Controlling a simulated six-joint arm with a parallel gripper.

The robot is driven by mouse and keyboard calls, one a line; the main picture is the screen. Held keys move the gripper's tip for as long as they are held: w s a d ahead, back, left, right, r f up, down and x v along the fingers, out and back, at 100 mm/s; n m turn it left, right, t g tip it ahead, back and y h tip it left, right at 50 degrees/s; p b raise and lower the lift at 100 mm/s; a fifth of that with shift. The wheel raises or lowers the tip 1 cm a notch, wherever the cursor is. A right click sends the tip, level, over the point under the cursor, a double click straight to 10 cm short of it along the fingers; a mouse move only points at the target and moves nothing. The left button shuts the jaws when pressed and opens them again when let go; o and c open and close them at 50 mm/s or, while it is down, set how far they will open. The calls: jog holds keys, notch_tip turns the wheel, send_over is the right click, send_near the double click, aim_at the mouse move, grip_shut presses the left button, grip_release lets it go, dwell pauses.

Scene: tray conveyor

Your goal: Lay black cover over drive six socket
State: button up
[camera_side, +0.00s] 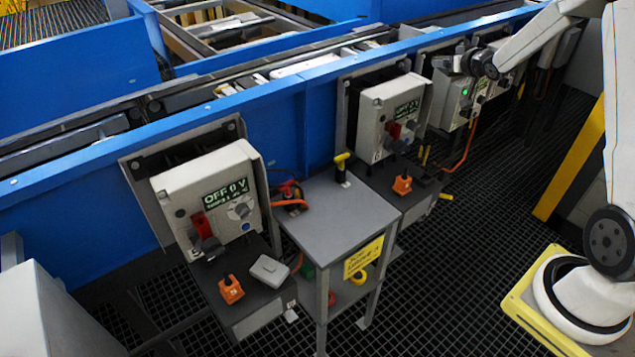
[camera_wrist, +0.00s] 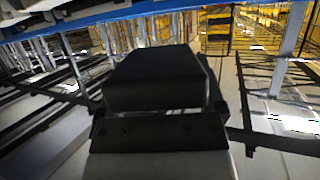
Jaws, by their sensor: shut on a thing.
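My gripper (camera_side: 447,65) is at the upper right of the side view, close in front of a grey drive box (camera_side: 457,98) with a green light. In the wrist view my gripper (camera_wrist: 158,112) is shut on the black cover (camera_wrist: 155,75), a dark block filling the middle of the picture. The cover is too small and dark to make out in the side view. Which box is drive six cannot be read, and its socket is not clearly visible.
Orange blocks (camera_side: 231,289) (camera_side: 402,185) sit on the ledges. A blue conveyor wall (camera_side: 275,120) runs behind. The grid floor is open at right.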

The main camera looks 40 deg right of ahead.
jog(key=shift+s+d+f+h, duration=0.1)
jog(key=shift+s+d+h, duration=0.05)
jog(key=shift+d, duration=0.35)
jog(key=shift+s+d+h, duration=0.15)
jog(key=shift+d, duration=0.35)
send_over(426, 173)
jog(key=s+a, duration=0.1)
jog(key=a, duration=0.1)
notch_tip(426, 173, down, 30)
jog(key=shift+f, duration=0.2)
jog(key=shift+f, duration=3.25)
jog(key=shift+f, duration=0.6)
jog(key=o, duration=1)
jog(key=shift+c, duration=0.2)
jog(key=shift+s+a, duration=0.1)
jog(key=shift+s, duration=0.1)
jog(key=v, duration=0.7)
jog(key=shift+s+r, duration=0.15)
jog(key=shift+r, duration=0.05)
